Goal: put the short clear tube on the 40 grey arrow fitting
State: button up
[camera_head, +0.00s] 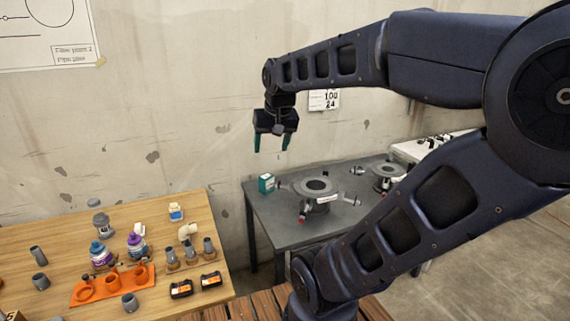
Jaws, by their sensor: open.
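My gripper (271,144) hangs in the upper middle of the view, fingers pointing down. It is open and empty, in the air in front of the wall, above and left of the dark grey table. I cannot pick out the short clear tube. I cannot tell which part is the 40 grey arrow fitting, as no marking is readable. Two round grey flanged fixtures stand on the dark table, a nearer one (316,187) and a farther one (387,171), each with several small parts around its rim.
The dark table (275,232) also bears a green box (266,183). My arm hides its right part.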

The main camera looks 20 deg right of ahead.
jog(key=s+d+f+n, duration=0.1)
jog(key=s+f, duration=0.3)
jog(key=s, duration=0.1)
jog(key=shift+s+d, duration=0.25)
jog(key=shift+d, duration=0.15)
dwell(0.8)
